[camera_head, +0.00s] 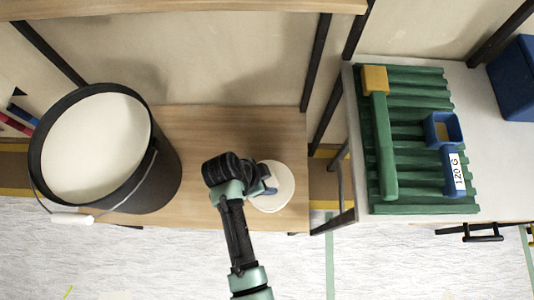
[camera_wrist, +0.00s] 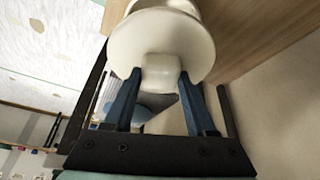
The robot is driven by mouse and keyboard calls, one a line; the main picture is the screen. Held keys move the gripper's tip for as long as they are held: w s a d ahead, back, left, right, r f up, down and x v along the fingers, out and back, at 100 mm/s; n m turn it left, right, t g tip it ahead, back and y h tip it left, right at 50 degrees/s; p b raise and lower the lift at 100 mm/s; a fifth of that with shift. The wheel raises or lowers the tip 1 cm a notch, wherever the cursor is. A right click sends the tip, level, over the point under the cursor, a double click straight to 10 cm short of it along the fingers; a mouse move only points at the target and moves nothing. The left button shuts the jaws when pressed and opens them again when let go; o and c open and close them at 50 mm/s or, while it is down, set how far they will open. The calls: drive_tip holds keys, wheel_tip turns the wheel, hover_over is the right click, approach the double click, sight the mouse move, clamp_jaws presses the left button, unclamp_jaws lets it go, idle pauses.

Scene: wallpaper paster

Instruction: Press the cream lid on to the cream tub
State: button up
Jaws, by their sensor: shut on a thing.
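The cream lid (camera_wrist: 135,42) is a round disc with a block-like knob. My gripper (camera_wrist: 160,76) has its blue fingers on both sides of that knob and is shut on it. A cream rounded part shows just beyond the lid in the wrist view, likely the cream tub (camera_wrist: 182,6); most of it is hidden by the lid. In the head view my gripper (camera_head: 268,186) is at a pale round shape (camera_head: 280,193) above the wooden shelf. I cannot tell whether the lid touches the tub or is level on it.
A large black bucket (camera_head: 165,178) with pale contents stands left of my arm on the wooden shelf (camera_head: 230,122). A bench at right holds a green slatted rack (camera_head: 415,205), a blue holder labelled 120 G (camera_head: 454,170) and a blue box (camera_head: 515,80). The shelf behind my gripper is clear.

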drive_tip(key=shift+f+b, duration=1.5)
drive_tip(key=shift+f, duration=0.85)
drive_tip(key=shift+f+b, duration=0.45)
drive_tip(key=shift+f, duration=0.7)
idle(0.3)
drive_tip(key=o, duration=1.4)
drive_tip(key=p+v, duration=0.3)
drive_tip(key=v, duration=1)
